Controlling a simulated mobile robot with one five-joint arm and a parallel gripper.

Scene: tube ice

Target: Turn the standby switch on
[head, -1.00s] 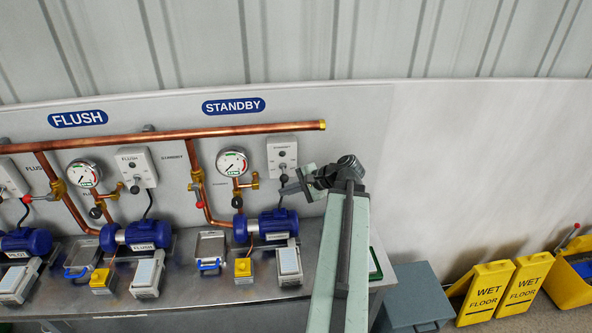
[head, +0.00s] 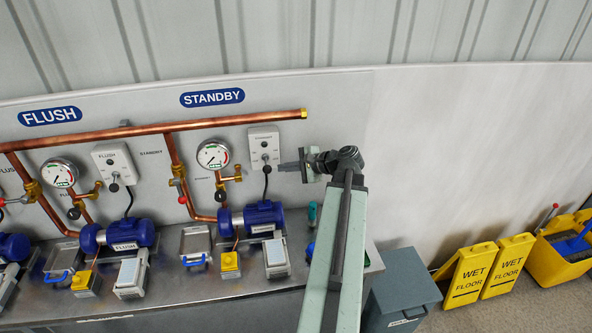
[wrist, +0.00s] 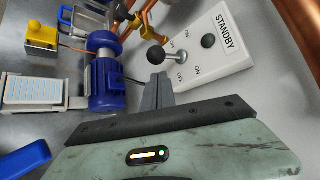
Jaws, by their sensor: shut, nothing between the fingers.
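The standby switch is a pale box (head: 263,143) on the wall panel under the blue STANDBY sign (head: 212,97). In the wrist view the box (wrist: 226,59), marked STANDBY, carries a metal lever with a black ball knob (wrist: 156,55). The lever sticks out, its knob toward the box's lower end, the side of the OFF marks. My gripper (head: 283,167) is shut and empty, just right of the switch's lower part. In the wrist view its fingertips (wrist: 157,77) point at the knob from just below it in the picture. I cannot tell whether they touch.
A copper pipe (head: 240,119) runs above the switch, with a pressure gauge (head: 213,155) to its left. A blue motor (head: 258,216) sits below on the metal bench. The similar FLUSH switch (head: 116,160) is further left. The wall to the right is bare.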

